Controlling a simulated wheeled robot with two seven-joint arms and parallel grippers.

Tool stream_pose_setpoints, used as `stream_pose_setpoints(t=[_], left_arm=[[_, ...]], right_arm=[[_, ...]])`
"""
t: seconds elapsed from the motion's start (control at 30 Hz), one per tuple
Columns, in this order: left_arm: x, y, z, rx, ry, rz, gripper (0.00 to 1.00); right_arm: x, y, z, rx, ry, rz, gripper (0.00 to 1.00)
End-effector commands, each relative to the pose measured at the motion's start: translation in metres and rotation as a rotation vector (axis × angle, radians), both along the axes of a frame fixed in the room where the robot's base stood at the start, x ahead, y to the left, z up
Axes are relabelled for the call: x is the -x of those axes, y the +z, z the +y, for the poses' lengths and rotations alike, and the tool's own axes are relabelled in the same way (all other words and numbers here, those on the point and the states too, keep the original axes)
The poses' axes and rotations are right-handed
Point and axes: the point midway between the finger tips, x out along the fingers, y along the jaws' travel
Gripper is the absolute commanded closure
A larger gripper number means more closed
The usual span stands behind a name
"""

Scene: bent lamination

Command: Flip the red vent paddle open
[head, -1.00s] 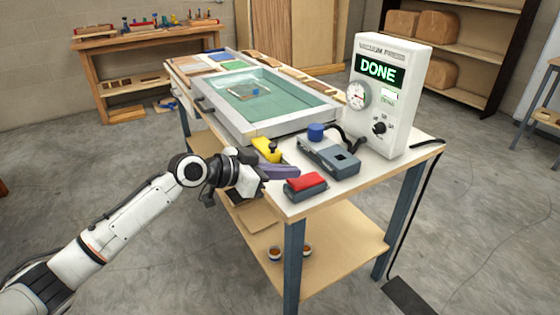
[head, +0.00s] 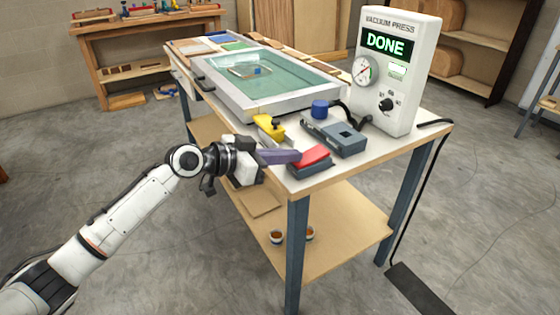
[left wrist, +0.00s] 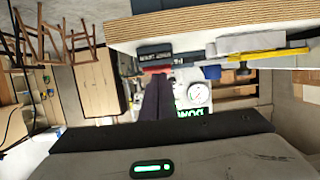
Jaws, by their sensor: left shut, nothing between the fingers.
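The red vent paddle (head: 315,154) sits on a dark grey base (head: 311,170) at the table's near corner. My left gripper (head: 298,156) is shut and empty. Its purple fingers reach right from the table's left edge, and their tips are at the left end of the paddle. I cannot tell whether they touch it. In the left wrist view the dark fingers (left wrist: 155,100) point up toward the paddle (left wrist: 156,70), of which only a thin red strip shows. My right gripper is not in view.
A yellow piece (head: 268,127) lies beyond the fingers. The white vacuum press box (head: 398,75) reads DONE. The glass-topped press frame (head: 262,90) fills the far tabletop. A cable hangs at the right.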

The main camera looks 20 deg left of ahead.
Motion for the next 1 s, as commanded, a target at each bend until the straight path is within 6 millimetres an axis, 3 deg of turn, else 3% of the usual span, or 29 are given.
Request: stream_pose_setpoints(t=[0.5, 0.93, 1.0], left_arm=[[0.0, 0.018, 0.001, 0.0, 0.001, 0.001, 1.0], [0.0, 0.018, 0.001, 0.0, 0.001, 0.001, 1.0], [0.0, 0.028, 0.001, 0.0, 0.001, 0.0, 1.0]], right_arm=[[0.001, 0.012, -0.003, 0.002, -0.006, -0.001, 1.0], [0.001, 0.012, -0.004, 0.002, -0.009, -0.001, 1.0], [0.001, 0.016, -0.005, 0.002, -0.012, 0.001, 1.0]])
